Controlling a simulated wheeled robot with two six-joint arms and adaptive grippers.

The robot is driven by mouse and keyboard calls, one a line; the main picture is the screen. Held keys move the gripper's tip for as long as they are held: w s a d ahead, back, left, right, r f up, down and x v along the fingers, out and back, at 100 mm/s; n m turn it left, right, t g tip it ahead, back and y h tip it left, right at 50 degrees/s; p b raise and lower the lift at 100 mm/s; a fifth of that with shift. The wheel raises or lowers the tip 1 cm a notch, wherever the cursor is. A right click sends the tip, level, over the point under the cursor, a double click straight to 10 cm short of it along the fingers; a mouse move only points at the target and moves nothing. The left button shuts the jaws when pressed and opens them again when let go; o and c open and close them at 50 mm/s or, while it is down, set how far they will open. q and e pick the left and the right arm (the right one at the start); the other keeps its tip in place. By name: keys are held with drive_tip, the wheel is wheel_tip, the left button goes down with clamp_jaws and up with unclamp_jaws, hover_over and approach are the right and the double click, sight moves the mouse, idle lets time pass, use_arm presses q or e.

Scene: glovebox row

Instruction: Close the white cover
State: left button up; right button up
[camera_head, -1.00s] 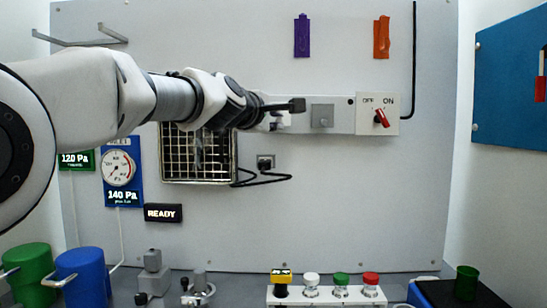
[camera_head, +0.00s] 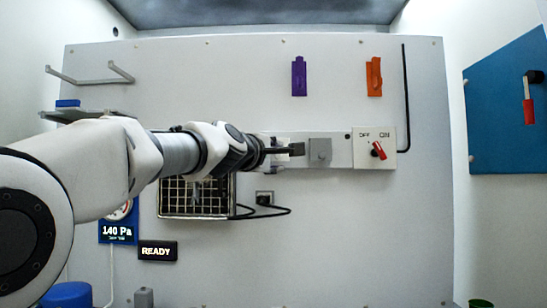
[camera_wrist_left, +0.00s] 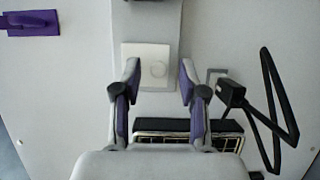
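My left gripper (camera_head: 297,149) is in front of the strip. In the left wrist view its fingers (camera_wrist_left: 158,72) are apart, one on each side of the white piece, with nothing held between them. I cannot tell whether they touch it. My right gripper is not in view.
A grey square box (camera_head: 320,150) and an OFF/ON switch with a red lever (camera_head: 378,151) sit right of the gripper. A wire-guarded panel (camera_head: 195,197) and a black cable (camera_head: 265,212) are below. Purple (camera_head: 299,78) and orange (camera_head: 374,77) pieces hang above.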

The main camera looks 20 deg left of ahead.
use_arm(q)
drive_tip(key=shift+r, duration=0.1)
drive_tip(key=o, duration=0.3)
wheel_tip(320, 180, up, 9)
drive_tip(key=shift+s, duration=0.4)
drive_tip(key=shift+w+r, duration=0.1)
drive_tip(key=shift+r, duration=0.15)
drive_tip(key=c, duration=0.3)
drive_tip(key=shift+w+a+r, duration=0.1)
drive_tip(key=shift+w, duration=0.3)
drive_tip(key=a+r+p, duration=0.3)
drive_tip(key=r+p, duration=0.5)
drive_tip(key=shift+s+a+r+p, duration=0.15)
drive_tip(key=shift+s+a+p, duration=0.05)
drive_tip(key=shift+a+p, duration=0.1)
drive_tip(key=shift+d, duration=0.1)
